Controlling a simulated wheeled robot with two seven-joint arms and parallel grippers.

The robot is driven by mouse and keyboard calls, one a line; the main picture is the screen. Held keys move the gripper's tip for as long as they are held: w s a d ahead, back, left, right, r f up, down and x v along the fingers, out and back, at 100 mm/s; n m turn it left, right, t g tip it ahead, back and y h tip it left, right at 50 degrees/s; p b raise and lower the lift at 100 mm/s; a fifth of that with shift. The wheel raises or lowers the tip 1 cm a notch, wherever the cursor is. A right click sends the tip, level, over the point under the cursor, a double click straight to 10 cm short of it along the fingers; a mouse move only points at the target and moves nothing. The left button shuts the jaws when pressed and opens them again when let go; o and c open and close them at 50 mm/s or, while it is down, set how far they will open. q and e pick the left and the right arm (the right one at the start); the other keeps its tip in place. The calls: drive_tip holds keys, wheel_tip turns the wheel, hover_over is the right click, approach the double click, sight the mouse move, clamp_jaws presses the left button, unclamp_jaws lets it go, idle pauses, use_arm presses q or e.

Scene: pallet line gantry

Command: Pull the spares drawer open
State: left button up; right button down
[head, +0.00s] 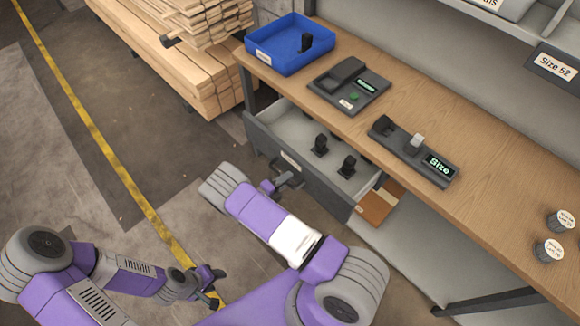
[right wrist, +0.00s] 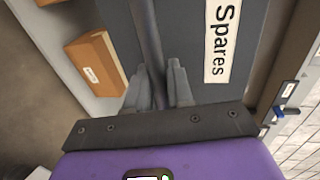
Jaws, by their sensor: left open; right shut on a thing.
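The spares drawer (head: 318,180) is a grey drawer under the wooden bench, and it stands pulled out, with several black parts visible inside. Its front, with a white "Spares" label (right wrist: 221,40), fills much of the right wrist view. My right gripper (head: 287,182) is at the drawer front, shut on the dark bar handle (right wrist: 147,40). In the right wrist view its fingers (right wrist: 160,85) sit on either side of the bar. My left gripper (head: 212,287) is open and empty at the lower left, over the floor and apart from the drawer.
A blue bin (head: 290,58) holding a black part stands on the bench (head: 500,160). Two dark devices, one a scanner-like unit (head: 349,85) and one with a lit display (head: 412,150), lie beside it. Stacked planks (head: 165,60) stand behind left. Open floor lies to the left.

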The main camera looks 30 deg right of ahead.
drive_tip(key=f+b+v, duration=0.1)
drive_tip(key=v, duration=0.6)
drive_tip(key=shift+a+f, duration=0.2)
drive_tip(key=shift+a, duration=0.1)
drive_tip(key=c, duration=1.2)
unclamp_jaws()
drive_tip(key=shift+o, duration=0.2)
drive_tip(key=v, duration=0.7)
drive_tip(key=shift+a+p, duration=0.3)
drive_tip(key=shift+a, duration=0.05)
drive_tip(key=shift+s, duration=0.1)
